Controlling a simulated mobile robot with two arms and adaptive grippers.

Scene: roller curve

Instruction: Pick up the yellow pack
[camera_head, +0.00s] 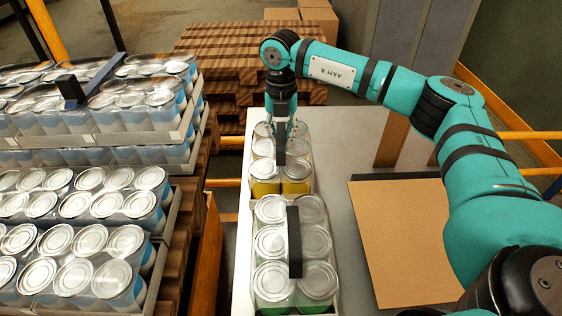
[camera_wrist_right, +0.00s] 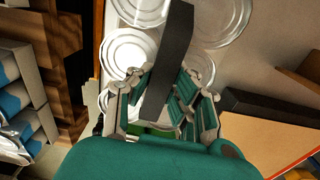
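The yellow pack (camera_head: 265,188) is a block of silver-lidded cans with yellow sides and a dark strap handle. It stands on the pale table, at the far end of a row. My right gripper (camera_head: 281,129) is above it, pointing down, with its fingers on either side of the strap. In the right wrist view the dark strap (camera_wrist_right: 176,40) runs between the fingers of my right gripper (camera_wrist_right: 172,82), which look apart with gaps beside the strap. Contact with the strap cannot be made out. The far cans are partly hidden by the gripper. My left gripper is not in view.
A green pack (camera_head: 274,303) with a dark strap stands just in front of the yellow pack. Stacked trays of blue-sided cans (camera_head: 150,220) are at left. A flat cardboard sheet (camera_head: 405,245) lies on the table (camera_head: 345,160) at right. Wooden pallets (camera_head: 215,45) stand behind.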

